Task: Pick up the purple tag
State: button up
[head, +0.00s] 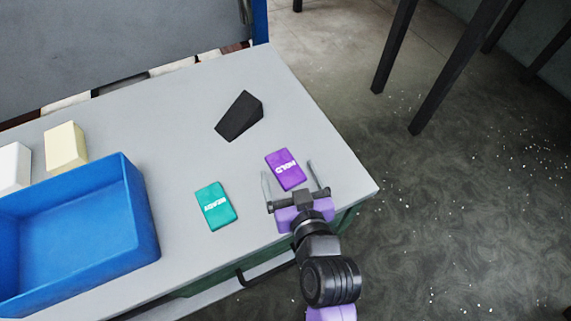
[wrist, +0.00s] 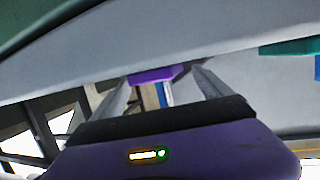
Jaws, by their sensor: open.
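The purple tag (head: 286,169) lies flat on the grey table, near its right front corner, with white lettering on its face. In the wrist view the purple tag (wrist: 153,76) shows as a thin purple edge between the far ends of the fingers. My gripper (head: 290,174) is open, with one finger on each side of the tag in the head view. It also shows in the wrist view (wrist: 158,82), with a gap between its two fingers. I cannot tell whether either finger touches the tag.
A teal tag (head: 214,206) lies left of the purple tag. A black wedge (head: 239,116) sits farther back. A blue bin (head: 147,212) stands at the left, with a cream block (head: 66,147) and a white block (head: 13,167) behind it. The grey table (head: 180,130) ends at the right.

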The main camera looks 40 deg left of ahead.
jog(key=shift+w+a+f, duration=0.15)
jog(key=shift+w+a, duration=0.05)
jog(key=shift+a, duration=0.1)
jog(key=c, duration=1.7)
jog(key=shift+o, duration=0.2)
